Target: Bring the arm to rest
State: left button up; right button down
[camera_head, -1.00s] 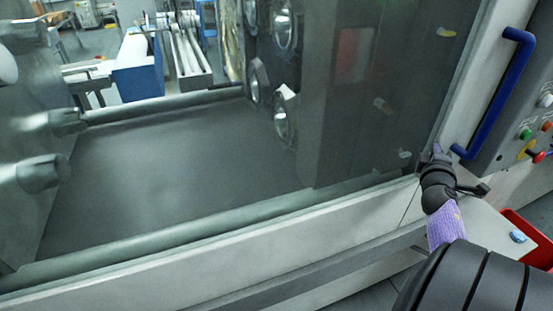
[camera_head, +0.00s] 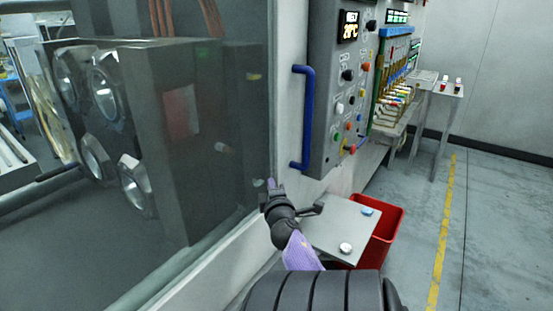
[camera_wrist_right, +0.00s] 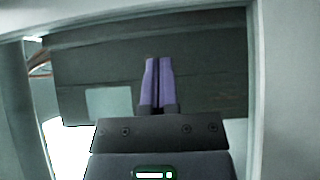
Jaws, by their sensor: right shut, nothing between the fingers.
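My right gripper (camera_head: 271,185) is in front of the machine's front at the bottom edge of the glass door, left of the blue handle. In the right wrist view its two purple fingers (camera_wrist_right: 157,82) are together with nothing between them. The fingers point toward the dark glass panel. My right arm comes in from the bottom of the head view. My left gripper is not in view.
The blue door handle (camera_head: 303,118) and a control panel (camera_head: 345,100) with buttons stand close to the right of my gripper. A grey shelf (camera_head: 330,228) and a red bin (camera_head: 384,235) are below right. The floor (camera_head: 490,230) at the right is clear.

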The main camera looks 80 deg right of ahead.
jog(key=p+v, duration=0.1)
jog(key=v, duration=0.6)
jog(key=w+a+f+m+g+y+b, duration=0.15)
jog(key=a+f+y, duration=0.45)
jog(key=a+f, duration=0.65)
jog(key=w+a+f+t+y, duration=0.1)
jog(key=w+a+f+y, duration=0.4)
jog(key=f, duration=1.3)
jog(key=s+a+f+g+y, duration=0.2)
jog(key=s+a+f, duration=0.3)
jog(key=s+a, duration=0.4)
jog(key=s+a+f+g+y, duration=0.3)
jog(key=s+a+f+g, duration=0.1)
jog(key=s+a, duration=0.6)
jog(key=shift+a+f, duration=0.35)
jog(key=shift+f, duration=0.35)
jog(key=shift+m, duration=0.25)
